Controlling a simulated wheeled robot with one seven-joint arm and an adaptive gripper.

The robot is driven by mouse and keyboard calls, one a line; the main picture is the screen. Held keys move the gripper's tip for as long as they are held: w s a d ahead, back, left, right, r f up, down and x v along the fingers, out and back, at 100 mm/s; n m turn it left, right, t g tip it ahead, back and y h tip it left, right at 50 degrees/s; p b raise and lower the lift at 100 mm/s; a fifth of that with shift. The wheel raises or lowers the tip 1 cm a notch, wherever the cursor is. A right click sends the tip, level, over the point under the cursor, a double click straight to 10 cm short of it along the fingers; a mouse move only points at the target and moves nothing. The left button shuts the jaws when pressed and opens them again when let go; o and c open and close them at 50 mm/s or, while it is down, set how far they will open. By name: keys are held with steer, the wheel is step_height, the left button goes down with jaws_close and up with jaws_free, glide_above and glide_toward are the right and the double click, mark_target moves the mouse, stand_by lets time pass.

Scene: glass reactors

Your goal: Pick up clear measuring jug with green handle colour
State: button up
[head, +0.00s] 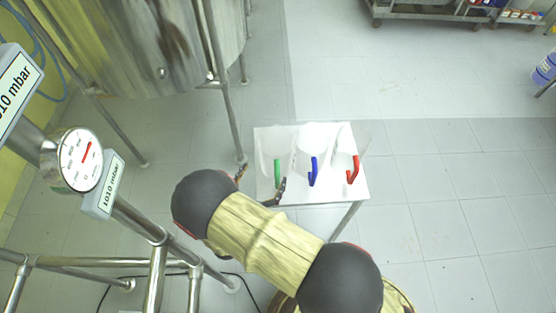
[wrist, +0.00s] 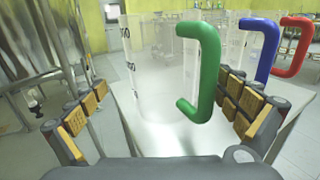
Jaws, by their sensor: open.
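The clear measuring jug with the green handle stands upright at the left end of the white table; its body (wrist: 150,85) and green handle (wrist: 208,75) fill the middle of the wrist view. In the head view its green handle (head: 277,172) faces the front. My gripper (wrist: 162,115) is open, with one padded finger on each side of the jug in the wrist view. The green handle lies close to the right finger; I cannot tell whether they touch. In the head view my arm hides most of the gripper.
A jug with a blue handle (head: 313,170) and one with a red handle (head: 353,170) stand to the right on the same white table (head: 330,194). A steel vessel (head: 150,45) stands at the left. Pipes with a pressure gauge (head: 80,159) are at the near left.

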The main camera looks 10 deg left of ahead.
mark_target(270, 166)
steer(key=shift+b+x, duration=0.6)
steer(key=shift+x, duration=2.45)
steer(key=shift+d+r, duration=0.1)
steer(key=shift+d, duration=0.05)
steer(key=shift+c, duration=1.1)
steer(key=c, duration=1)
steer(key=shift+o, duration=0.2)
steer(key=shift+r, duration=0.1)
